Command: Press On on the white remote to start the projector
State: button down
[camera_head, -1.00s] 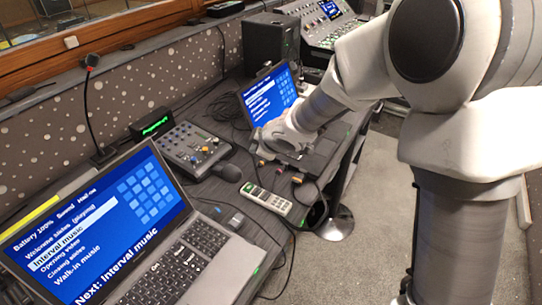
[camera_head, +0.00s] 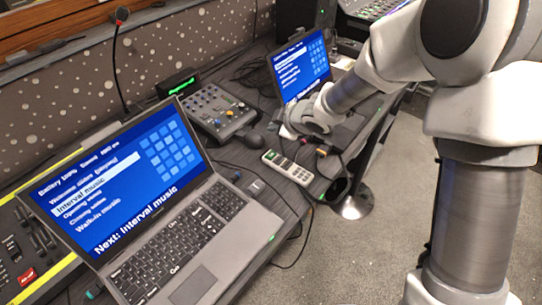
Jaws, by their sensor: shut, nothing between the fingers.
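The white remote (camera_head: 287,167) lies on the dark desk, buttons up, between the front laptop and my gripper. Its button labels are too small to read. My gripper (camera_head: 288,132) is at the end of my arm, just beyond the remote's far side and in front of the rear laptop. It looks apart from the remote. Its fingers are small and partly hidden by the wrist; it is shut and empty. No projector shows in view.
The front laptop (camera_head: 180,245) takes up the near desk. A small mixer (camera_head: 216,108), a dark microphone (camera_head: 248,138) and cables lie beyond it. The rear laptop (camera_head: 300,68) stands behind my gripper. A yellow-edged console (camera_head: 25,245) is at left. The desk edge is close to the remote.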

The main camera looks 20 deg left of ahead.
jog(key=shift+f+b, duration=3.4)
jog(key=shift+f, duration=0.45)
jog(key=shift+f, duration=0.1)
jog(key=shift+f+b, duration=0.3)
jog(key=shift+b, duration=0.05)
jog(key=shift+f+b, duration=0.3)
jog(key=shift+f, duration=0.05)
jog(key=shift+r, duration=0.1)
jog(key=shift+r+p, duration=0.65)
jog(key=shift+p, duration=0.15)
jog(key=shift+r, duration=0.1)
notch_tip(320, 180, up, 5)
jog(key=p, duration=0.5)
